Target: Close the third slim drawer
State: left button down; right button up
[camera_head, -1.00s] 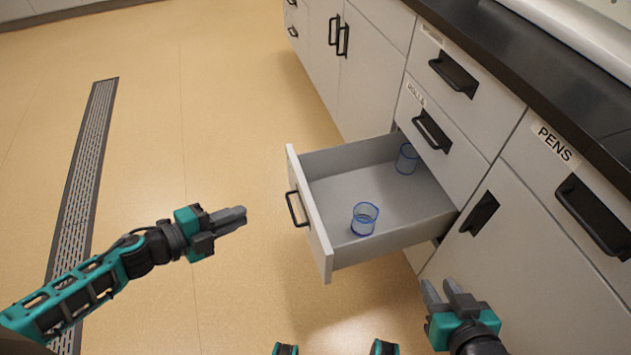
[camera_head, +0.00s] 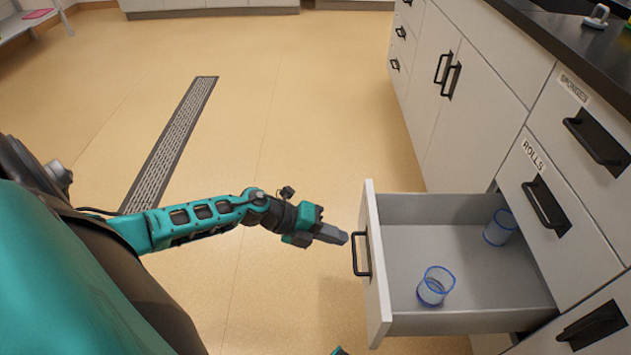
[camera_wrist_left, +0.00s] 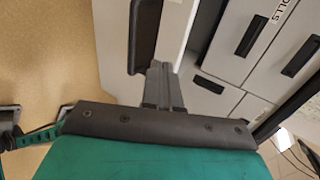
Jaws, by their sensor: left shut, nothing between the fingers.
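The third slim drawer (camera_head: 375,275) stands pulled well out, below the drawer labelled ROLLS. Its white front faces left and carries a black bar handle (camera_head: 361,254). Two clear glasses with blue rims stand inside it, one near the front (camera_head: 435,286) and one at the back (camera_head: 499,227). My left gripper (camera_head: 345,237) is shut and empty, just left of the drawer front near the handle. In the left wrist view the fingers (camera_wrist_left: 160,70) point at the white drawer front beside the handle (camera_wrist_left: 145,35); I cannot tell if they touch.
The closed ROLLS drawer (camera_head: 560,225) and SPONGES drawer (camera_head: 590,120) sit above, under the black counter (camera_head: 560,35). Cabinet doors (camera_head: 450,90) stand behind the open drawer. The floor (camera_head: 300,130) to the left is clear, with a flat drain grate (camera_head: 172,140).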

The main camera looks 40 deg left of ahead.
aim_at(372, 242)
pick_arm(q)
jog(key=w+d, duration=0.3)
jog(key=d, duration=0.1)
jog(key=shift+f, duration=0.35)
pick_arm(e)
jog(key=shift+w+a+r, duration=0.1)
jog(key=shift+w+a, duration=0.2)
jog(key=shift+w, duration=0.05)
pick_arm(q)
jog(key=shift+d, duration=0.1)
pick_arm(e)
jog(key=shift+d, duration=0.1)
